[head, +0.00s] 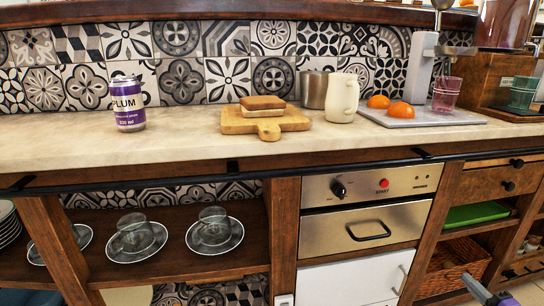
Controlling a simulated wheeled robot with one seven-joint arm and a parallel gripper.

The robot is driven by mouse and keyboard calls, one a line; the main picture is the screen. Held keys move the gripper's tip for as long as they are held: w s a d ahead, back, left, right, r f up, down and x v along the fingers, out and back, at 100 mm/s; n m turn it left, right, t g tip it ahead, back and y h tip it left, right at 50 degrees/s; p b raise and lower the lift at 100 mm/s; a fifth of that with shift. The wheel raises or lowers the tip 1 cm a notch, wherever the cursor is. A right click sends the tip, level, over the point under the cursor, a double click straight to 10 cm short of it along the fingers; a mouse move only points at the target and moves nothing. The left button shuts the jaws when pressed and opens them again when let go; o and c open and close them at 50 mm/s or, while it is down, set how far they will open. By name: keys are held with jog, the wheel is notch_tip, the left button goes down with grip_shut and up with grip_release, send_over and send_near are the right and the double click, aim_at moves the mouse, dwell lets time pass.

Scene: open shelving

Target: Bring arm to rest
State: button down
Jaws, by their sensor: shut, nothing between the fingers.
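A blue-grey piece at the bottom right corner looks like a part of my arm, cut off by the frame edge in front of the lower shelf.
On the counter stand a plum can (128,103), a wooden board (262,122) with bread (263,103), a cream jug (342,98), a metal cup (313,90) and oranges (401,110). Below are glasses on saucers (214,233), an oven (365,229) and a wicker basket (455,264).

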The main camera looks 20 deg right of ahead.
jog(key=s+d+r+m+h, duration=0.35)
jog(key=r+m+h, duration=0.25)
jog(key=r, duration=0.2)
jog(key=s+a+m, duration=0.2)
jog(key=a+m, duration=0.3)
jog(key=a, duration=1.4)
jog(key=s+a+m, duration=0.2)
jog(key=a+m, duration=0.3)
jog(key=a, duration=1.3)
jog(key=s+a+r+n+g+y, duration=0.15)
jog(key=s+a+y, duration=0.35)
jog(key=s+a, duration=0.5)
jog(key=s+a+r+g+y, duration=0.1)
jog(key=s+a+r+y, duration=0.2)
jog(key=s+a+y, duration=0.7)
jog(key=w+a+r+h+p, duration=0.1)
jog(key=r+h+p, duration=0.1)
jog(key=r+p, duration=1.6)
jog(key=w+a+r+h+p, duration=0.2)
jog(key=r+p, duration=1.6)
jog(key=shift+w+a+r, duration=0.15)
jog(key=shift+a+r, duration=0.1)
jog(key=shift+r, duration=0.05)
